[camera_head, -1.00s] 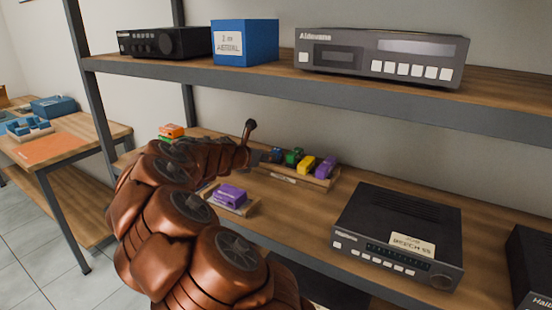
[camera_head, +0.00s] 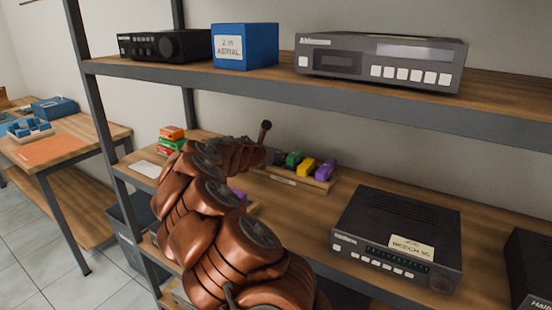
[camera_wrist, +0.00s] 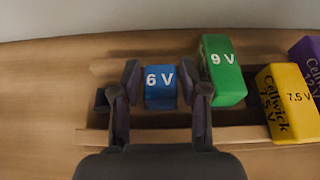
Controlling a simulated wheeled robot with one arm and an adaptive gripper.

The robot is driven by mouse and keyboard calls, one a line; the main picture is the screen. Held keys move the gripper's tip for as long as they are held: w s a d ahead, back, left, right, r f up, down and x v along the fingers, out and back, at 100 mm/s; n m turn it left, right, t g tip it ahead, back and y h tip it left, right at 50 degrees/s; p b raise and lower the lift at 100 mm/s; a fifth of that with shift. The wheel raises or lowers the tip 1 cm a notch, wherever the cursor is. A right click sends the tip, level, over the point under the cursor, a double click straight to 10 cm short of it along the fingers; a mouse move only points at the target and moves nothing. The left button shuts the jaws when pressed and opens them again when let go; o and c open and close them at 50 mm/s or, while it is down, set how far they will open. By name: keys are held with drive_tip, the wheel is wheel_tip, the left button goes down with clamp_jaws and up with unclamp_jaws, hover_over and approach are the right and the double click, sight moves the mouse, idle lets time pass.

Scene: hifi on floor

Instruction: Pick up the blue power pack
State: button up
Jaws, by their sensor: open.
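The blue power pack (camera_wrist: 160,80), marked 6 V, sits in a wooden rack (camera_wrist: 160,138) in the wrist view. My gripper (camera_wrist: 162,92) is open, with one finger at the left of the pack and one at its right. The fingers straddle the pack; I cannot tell whether they touch it. In the head view my arm hides most of the gripper, and the blue pack is hard to make out there.
A green 9 V pack (camera_wrist: 222,70) stands close to my right finger. A yellow 7.5 V pack (camera_wrist: 286,100) and a purple pack (camera_head: 325,169) follow to the right. The upper shelf (camera_head: 270,80) hangs above. A grey device (camera_head: 398,235) stands at the right.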

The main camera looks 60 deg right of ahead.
drive_tip(key=shift+d, duration=0.1)
clamp_jaws()
idle(0.3)
